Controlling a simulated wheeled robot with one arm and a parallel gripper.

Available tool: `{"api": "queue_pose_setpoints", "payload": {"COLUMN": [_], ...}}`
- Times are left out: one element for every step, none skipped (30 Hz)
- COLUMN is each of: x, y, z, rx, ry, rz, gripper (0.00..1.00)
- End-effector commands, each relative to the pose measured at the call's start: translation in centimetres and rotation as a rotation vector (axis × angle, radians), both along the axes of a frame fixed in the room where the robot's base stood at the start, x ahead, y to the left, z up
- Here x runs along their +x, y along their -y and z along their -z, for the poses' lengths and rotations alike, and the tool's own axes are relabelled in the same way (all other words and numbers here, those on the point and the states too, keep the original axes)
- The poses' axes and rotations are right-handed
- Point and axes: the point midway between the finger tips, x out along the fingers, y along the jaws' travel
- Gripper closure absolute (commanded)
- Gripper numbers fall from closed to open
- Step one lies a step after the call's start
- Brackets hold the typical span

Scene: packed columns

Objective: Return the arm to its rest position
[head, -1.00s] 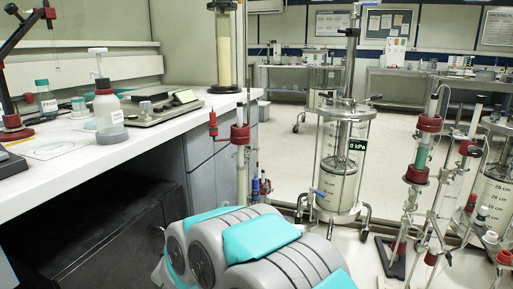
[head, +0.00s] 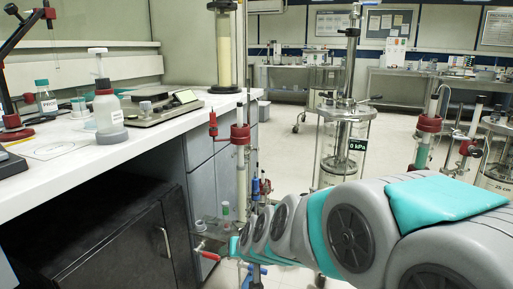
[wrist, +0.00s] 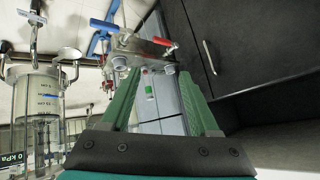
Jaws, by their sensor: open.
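My gripper (wrist: 158,76) shows in the wrist view with its two green fingers spread apart and nothing held between them. Beyond the fingertips is a metal valve block (wrist: 140,50) with a red handle (wrist: 160,41) and a blue handle (wrist: 104,27). I cannot tell whether the fingers touch the block. In the head view my grey and teal arm (head: 350,228) stretches from the lower right edge towards the middle. The gripper itself cannot be made out in that view.
A white bench (head: 150,135) with a dark cabinet (head: 120,245) below stands at the left. A clear pressure cylinder (head: 343,145) stands behind my arm. Red-clamped columns (head: 428,125) stand at the right. Open floor (head: 285,145) shows between bench and cylinder.

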Motion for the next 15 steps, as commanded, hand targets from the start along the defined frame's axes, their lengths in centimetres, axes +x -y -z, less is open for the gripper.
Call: {"api": "queue_pose_setpoints", "payload": {"x": [-2.2, -3.7, -5.8, -7.4, -9.0, -11.2, -13.0, -14.7, -17.0, -18.7, -20.5, -22.6, -24.1, -25.5, -27.2], "y": [1.6, 2.4, 3.6, 4.6, 5.7, 7.1, 8.2, 9.4, 10.8, 11.9, 13.0, 14.3, 15.3, 16.1, 17.1], "z": [0.3, 0.7, 1.2, 1.6, 1.9, 2.3, 2.6, 3.0, 3.3, 3.5, 3.7, 3.9, 4.1, 4.1, 4.1], "rx": [-0.019, -0.033, -0.053, -0.07, -0.087, -0.111, -0.131, -0.151, -0.178, -0.197, -0.215, -0.239, -0.255, -0.27, -0.287], "ry": [-0.057, -0.099, -0.155, -0.2, -0.242, -0.3, -0.347, -0.393, -0.453, -0.496, -0.541, -0.595, -0.635, -0.67, -0.712], "rz": [-0.014, -0.022, -0.034, -0.04, -0.042, -0.044, -0.043, -0.039, -0.032, -0.024, -0.015, -0.002, 0.009, 0.02, 0.034], "gripper": [0.38, 0.38, 0.38, 0.38, 0.38, 0.38, 0.38, 0.38, 0.38, 0.38, 0.38, 0.38, 0.38, 0.38, 0.38]}}
